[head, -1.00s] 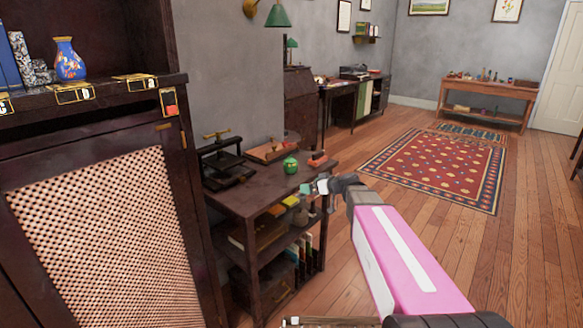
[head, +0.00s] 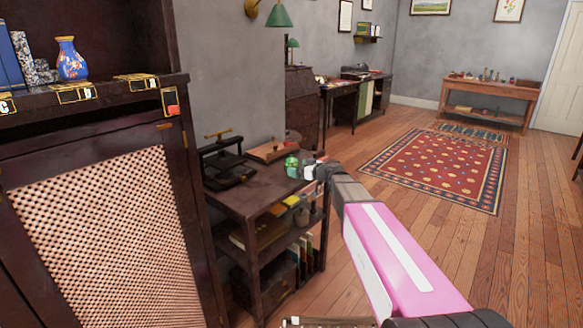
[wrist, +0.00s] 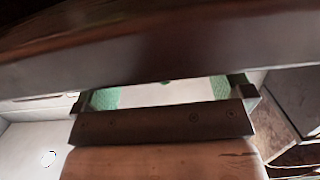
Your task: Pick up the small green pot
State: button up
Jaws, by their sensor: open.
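The small green pot (head: 291,161) stands on the top of a dark wooden shelf stand (head: 245,195) in the head view. My gripper (head: 299,171) is open at the pot's near right side and covers its lower part. I cannot tell whether they touch. In the wrist view, green pads of my gripper (wrist: 163,95) show apart at left and right.
A black press (head: 225,160) and a wooden tray (head: 272,151) share the stand's top. Books and small items fill its lower shelves. A tall dark cabinet (head: 80,145) stands at left. The floor (head: 400,225) at right is open.

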aim_at(297, 166)
jog(key=x, duration=0.4)
jog(key=shift+w+r, duration=0.1)
jog(key=shift+w, duration=0.1)
jog(key=c, duration=1.1)
jog(key=shift+r, duration=0.15)
